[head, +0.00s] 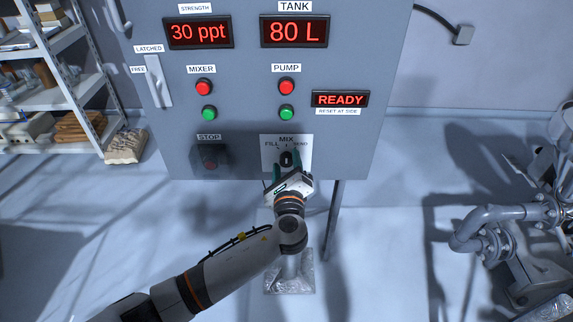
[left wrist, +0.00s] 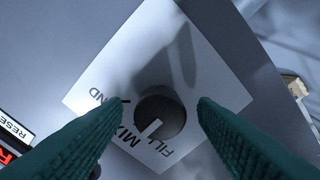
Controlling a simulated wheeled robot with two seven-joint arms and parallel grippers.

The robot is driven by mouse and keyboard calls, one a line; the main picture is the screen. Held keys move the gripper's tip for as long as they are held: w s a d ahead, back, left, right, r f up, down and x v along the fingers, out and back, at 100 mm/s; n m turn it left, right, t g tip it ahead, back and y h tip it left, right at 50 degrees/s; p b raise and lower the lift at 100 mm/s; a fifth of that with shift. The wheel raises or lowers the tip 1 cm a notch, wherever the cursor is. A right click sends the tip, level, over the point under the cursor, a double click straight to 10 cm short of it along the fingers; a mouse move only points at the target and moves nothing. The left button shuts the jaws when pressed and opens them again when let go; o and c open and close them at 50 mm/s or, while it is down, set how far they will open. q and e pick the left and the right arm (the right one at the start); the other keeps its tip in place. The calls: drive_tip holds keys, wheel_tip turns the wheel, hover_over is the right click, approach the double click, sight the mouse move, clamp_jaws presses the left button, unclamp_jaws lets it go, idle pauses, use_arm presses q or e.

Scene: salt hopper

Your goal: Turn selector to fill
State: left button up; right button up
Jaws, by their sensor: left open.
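The selector (head: 287,158) is a dark round knob on a white plate (head: 265,140) low on the grey panel. The plate is marked FILL on the left, MIX at the top and SEND on the right. In the left wrist view the knob (left wrist: 168,112) has a white pointer line that appears to point roughly towards MIX. My left gripper (head: 287,166) is at the plate, open. Its green fingers (left wrist: 160,106) stand on either side of the knob, with visible gaps to it. My right gripper is in neither view.
Above the selector are the red and green PUMP buttons (head: 286,99) and the READY display (head: 340,99). A dark STOP control (head: 210,157) sits to the left. The displays read 30 ppt and 80 L. A latch handle (head: 157,82) is at the panel's left edge.

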use_arm(q)
drive_tip(key=shift+c, duration=0.3)
drive_tip(key=c, duration=0.9)
drive_tip(key=n+b, duration=0.3)
drive_tip(key=n, duration=0.1)
drive_tip(key=shift+f, duration=0.2)
drive_tip(key=n+b, duration=0.2)
drive_tip(key=n, duration=0.1)
drive_tip(key=shift+r+n+b, duration=0.15)
drive_tip(key=shift+n+b, duration=0.5)
drive_tip(key=shift+n, duration=0.35)
